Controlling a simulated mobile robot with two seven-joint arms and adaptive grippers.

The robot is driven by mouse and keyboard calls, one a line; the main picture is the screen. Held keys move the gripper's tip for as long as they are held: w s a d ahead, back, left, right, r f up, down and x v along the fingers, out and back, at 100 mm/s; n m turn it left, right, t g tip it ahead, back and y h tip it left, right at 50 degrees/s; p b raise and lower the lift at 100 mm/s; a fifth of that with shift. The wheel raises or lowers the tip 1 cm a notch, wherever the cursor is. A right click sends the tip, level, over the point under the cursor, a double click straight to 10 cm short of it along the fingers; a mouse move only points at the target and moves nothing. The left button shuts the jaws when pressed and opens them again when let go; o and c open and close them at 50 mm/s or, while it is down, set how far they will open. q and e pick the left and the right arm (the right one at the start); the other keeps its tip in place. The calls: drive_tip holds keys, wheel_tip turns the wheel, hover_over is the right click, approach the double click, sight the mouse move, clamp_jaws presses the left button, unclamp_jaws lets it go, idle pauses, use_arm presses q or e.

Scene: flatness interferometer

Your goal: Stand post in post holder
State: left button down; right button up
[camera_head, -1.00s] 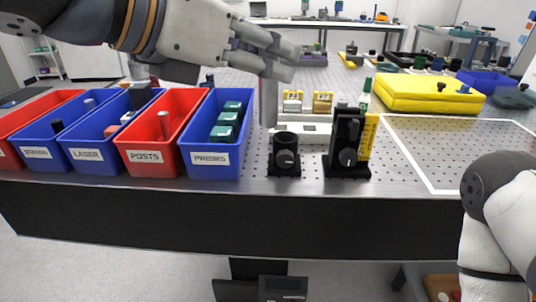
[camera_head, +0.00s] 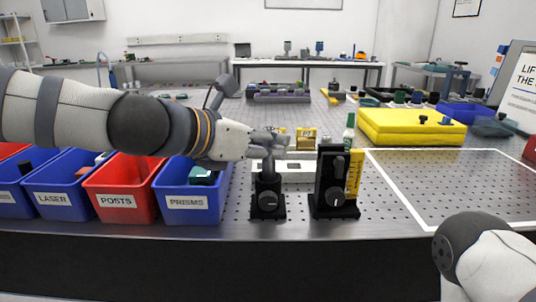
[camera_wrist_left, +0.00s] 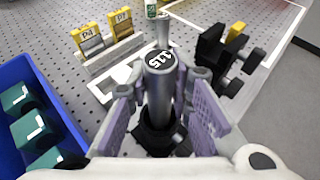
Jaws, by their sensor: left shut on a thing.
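The grey metal post (camera_head: 268,164) is upright in my left gripper (camera_head: 271,145). In the left wrist view, the post's round top (camera_wrist_left: 159,62) carries a white "115" mark, and my left gripper's fingers (camera_wrist_left: 165,103) are shut on both its sides. The black post holder (camera_head: 268,198) stands on the breadboard's front part, directly below the post. In the wrist view the holder (camera_wrist_left: 158,137) shows around the post's lower part. The post's lower end is hidden, and I cannot tell how deep it sits. My right gripper is out of view.
A taller black mount (camera_head: 331,185) with a knob stands close to the right of the holder. The blue PRISMS bin (camera_head: 187,204) and red POSTS bin (camera_head: 118,202) are to the left. A yellow case (camera_head: 410,127) lies behind right; the white-outlined area (camera_head: 460,185) is clear.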

use_arm(q)
wheel_tip(320, 180, down, 2)
drive_tip(key=shift+r, duration=0.3)
drive_tip(key=shift+f, duration=0.3)
drive_tip(key=c, duration=1.5)
unclamp_jaws()
drive_tip(key=shift+s, duration=0.1)
drive_tip(key=shift+o, duration=0.2)
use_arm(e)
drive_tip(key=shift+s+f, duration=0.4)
